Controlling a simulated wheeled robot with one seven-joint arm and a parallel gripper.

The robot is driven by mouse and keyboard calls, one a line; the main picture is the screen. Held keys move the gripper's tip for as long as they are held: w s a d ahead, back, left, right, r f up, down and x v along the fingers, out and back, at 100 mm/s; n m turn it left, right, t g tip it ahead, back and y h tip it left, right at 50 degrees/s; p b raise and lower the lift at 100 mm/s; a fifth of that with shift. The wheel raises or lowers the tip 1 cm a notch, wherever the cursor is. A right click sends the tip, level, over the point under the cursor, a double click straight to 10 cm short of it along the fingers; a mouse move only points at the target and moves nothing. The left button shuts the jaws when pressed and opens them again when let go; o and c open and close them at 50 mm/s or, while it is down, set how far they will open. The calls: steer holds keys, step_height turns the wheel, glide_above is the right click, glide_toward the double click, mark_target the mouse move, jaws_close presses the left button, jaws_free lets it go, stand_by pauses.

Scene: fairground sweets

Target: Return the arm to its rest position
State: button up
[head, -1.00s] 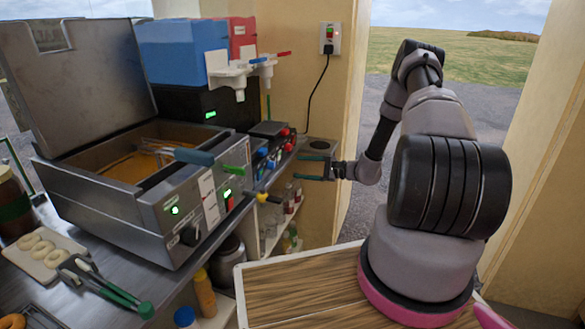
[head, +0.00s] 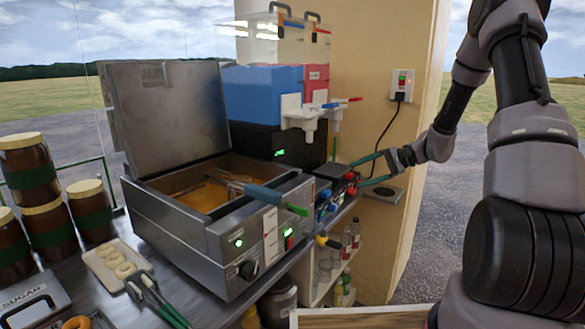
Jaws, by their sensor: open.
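My arm (head: 525,150) stands at the right of the head view and bends down to the left. My gripper (head: 364,168) is at its end, with two green-edged fingers spread apart and nothing between them. It hangs in front of the cream wall post, just right of the small control box with red and blue knobs (head: 335,185). From this view I cannot tell how far it is from the box.
A slush machine (head: 262,95) stands behind. Jars (head: 30,172), a tray of dough rings (head: 97,262) and tongs (head: 158,300) are at left. A socket (head: 402,86) with a cable is on the post.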

steer(key=s+d+r+n+t+h, duration=0.1)
steer(key=s+r+h, duration=0.4)
steer(key=s+r, duration=0.7)
steer(key=s+d+r+n+t+h, duration=0.1)
steer(key=s+r+n+t+h, duration=0.2)
steer(key=s+r, duration=0.9)
steer(key=s+h, duration=0.2)
steer(key=s, duration=0.2)
steer(key=shift+s+r+n+t+h, duration=0.25)
steer(key=shift+r+n+t+h, duration=0.05)
steer(key=shift+r+n+t, duration=0.1)
steer(key=shift+d, duration=0.1)
